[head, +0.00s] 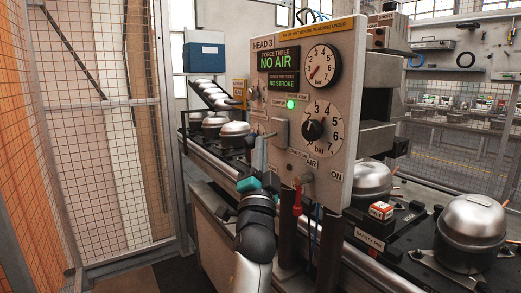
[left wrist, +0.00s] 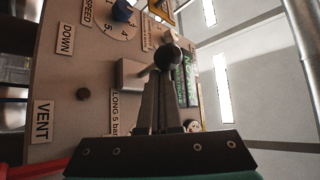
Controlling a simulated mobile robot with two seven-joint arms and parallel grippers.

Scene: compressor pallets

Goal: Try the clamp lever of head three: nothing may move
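The head three panel (head: 300,130) stands upright in the middle of the head view. Its displays (head: 278,60) read NO AIR and NO STROKE. A green lamp (head: 291,104) is lit below them. A lever with a black ball knob (left wrist: 167,57) sticks out of the panel in the left wrist view; I take it as the clamp lever. My left gripper (head: 259,153) is at the panel's left side. In the left wrist view its fingers (left wrist: 166,72) are close together at the ball knob and appear shut on it. The fingers partly hide the lever. My right gripper is not in view.
More compressors (head: 234,132) sit at left behind. A mesh fence (head: 100,130) bounds the left side.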

